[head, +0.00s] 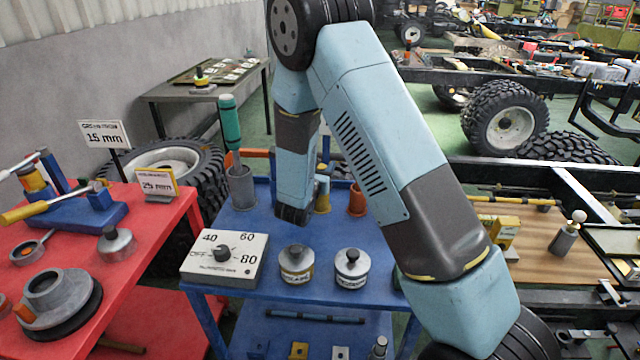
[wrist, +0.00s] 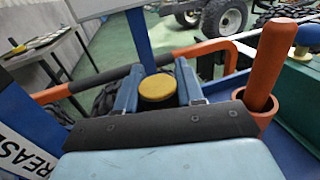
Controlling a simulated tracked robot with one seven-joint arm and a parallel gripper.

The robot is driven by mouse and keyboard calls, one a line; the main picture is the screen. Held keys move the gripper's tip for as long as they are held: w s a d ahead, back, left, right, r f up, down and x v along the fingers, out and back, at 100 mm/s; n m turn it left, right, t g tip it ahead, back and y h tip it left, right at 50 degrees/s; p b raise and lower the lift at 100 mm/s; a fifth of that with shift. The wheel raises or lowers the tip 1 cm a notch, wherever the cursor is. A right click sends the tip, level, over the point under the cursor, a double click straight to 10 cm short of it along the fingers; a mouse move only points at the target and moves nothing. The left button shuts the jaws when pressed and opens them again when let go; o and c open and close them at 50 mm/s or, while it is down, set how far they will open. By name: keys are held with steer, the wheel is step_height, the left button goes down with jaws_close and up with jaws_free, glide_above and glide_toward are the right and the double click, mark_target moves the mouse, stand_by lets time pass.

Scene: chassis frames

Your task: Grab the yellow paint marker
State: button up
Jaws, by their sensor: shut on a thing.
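In the wrist view, a round yellow top (wrist: 157,88), which looks like the end of the yellow paint marker, sits between the two light-blue fingers of my gripper (wrist: 156,91). The fingers are closed against its sides. The rest of the marker below the top is hidden by my gripper. In the head view, my arm covers most of the grip.
An orange-red cup (head: 357,202) stands close by; in the wrist view an orange rod (wrist: 270,60) rises from it. A dial box (head: 225,258) and two lidded tins (head: 297,265) are nearer the front.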

steer(key=shift+c, duration=0.8)
